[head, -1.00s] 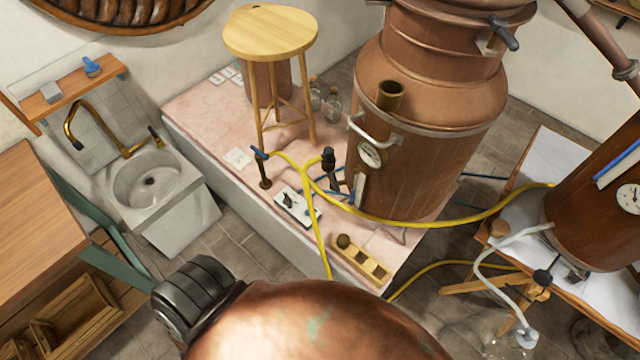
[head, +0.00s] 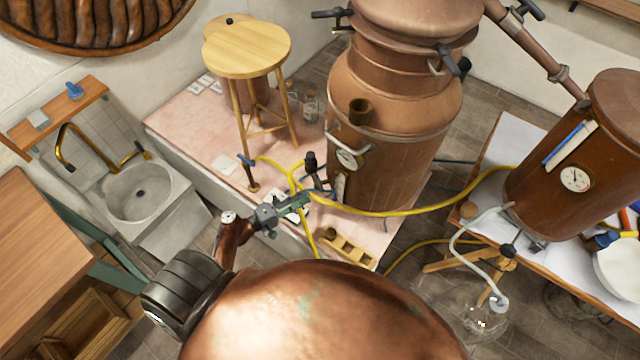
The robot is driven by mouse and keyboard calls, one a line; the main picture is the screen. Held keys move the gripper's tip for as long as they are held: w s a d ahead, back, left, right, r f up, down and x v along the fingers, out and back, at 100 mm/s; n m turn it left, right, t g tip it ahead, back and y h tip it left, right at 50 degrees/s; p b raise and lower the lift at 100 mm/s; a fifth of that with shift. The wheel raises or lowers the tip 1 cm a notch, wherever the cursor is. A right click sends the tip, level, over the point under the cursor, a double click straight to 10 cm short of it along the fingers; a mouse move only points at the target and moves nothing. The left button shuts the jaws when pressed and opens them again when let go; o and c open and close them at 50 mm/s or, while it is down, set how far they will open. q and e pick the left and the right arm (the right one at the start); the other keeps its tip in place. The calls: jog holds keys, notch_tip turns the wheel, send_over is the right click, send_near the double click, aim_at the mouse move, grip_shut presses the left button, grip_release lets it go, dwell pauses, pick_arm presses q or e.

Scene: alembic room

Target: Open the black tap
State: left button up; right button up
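The black tap (head: 311,162) stands upright on the pink platform, just left of the foot of the large copper still (head: 395,125). Its black top shows; its lower part is partly hidden near the yellow hose and my gripper. My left gripper (head: 304,199) reaches in from the lower left and appears just below the tap in the picture. I cannot tell whether it touches anything, and its fingers are too small to show whether they are open or shut. My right gripper is not in view.
A blue-handled tap (head: 248,172) stands left of the black one. A yellow hose (head: 430,206) runs across the platform. A wooden stool (head: 247,50) stands behind. A wooden holder (head: 350,252) lies at the platform's front edge. A sink (head: 140,195) is at left.

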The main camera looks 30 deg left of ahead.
aim_at(320, 186)
pick_arm(q)
jog(key=shift+w+d+r, duration=0.25)
jog(key=shift+w+r, duration=0.4)
jog(key=shift+r, duration=0.2)
jog(key=shift+p+x, duration=0.95)
jog(key=shift+x, duration=2.35)
jog(key=shift+c, duration=0.2)
grip_shut()
